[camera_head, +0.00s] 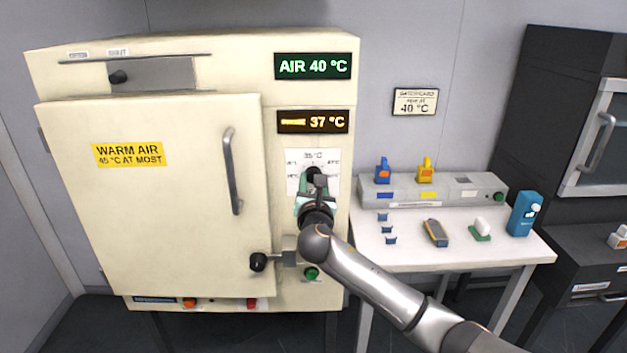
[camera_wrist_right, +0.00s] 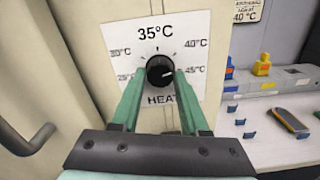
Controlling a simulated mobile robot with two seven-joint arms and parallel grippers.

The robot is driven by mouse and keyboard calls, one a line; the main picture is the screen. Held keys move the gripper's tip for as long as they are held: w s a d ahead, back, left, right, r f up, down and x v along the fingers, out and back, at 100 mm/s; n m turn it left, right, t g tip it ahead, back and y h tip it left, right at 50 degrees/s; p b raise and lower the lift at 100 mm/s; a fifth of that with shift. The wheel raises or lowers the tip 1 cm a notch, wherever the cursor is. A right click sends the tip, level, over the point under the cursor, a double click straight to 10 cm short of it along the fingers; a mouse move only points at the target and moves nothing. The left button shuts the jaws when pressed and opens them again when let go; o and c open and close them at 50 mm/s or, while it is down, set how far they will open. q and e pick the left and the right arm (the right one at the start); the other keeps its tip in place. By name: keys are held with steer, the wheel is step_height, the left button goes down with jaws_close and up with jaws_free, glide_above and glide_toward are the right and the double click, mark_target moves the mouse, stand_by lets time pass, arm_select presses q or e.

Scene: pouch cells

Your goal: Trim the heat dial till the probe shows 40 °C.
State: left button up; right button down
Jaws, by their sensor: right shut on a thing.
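The black heat dial (camera_wrist_right: 160,70) sits on a white plate (camera_wrist_right: 192,28) marked from 25 to 45 °C on the cream oven front (camera_head: 190,250). Its white mark points right, close to the 45 °C label. My right gripper (camera_wrist_right: 160,76) is shut on the dial, a green finger at each side; in the head view the gripper (camera_head: 314,185) partly covers the dial. The upper green display (camera_head: 313,66) reads AIR 40 °C. The amber display (camera_head: 313,121) below reads 37 °C; its small label is unclear. My left gripper is out of view.
The oven door (camera_head: 150,210) is shut, with a yellow sign (camera_head: 128,155) reading WARM AIR 45 °C AT MOST. A black knob (camera_head: 258,262) and green button (camera_head: 311,273) are below the dial. A white table (camera_head: 465,255) with small items stands to the right.

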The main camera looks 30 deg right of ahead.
steer(key=shift+m, duration=0.4)
steer(key=shift+c, duration=2)
jaws_free()
steer(key=shift+s, duration=0.1)
steer(key=v, duration=1.2)
steer(key=shift+s, duration=0.2)
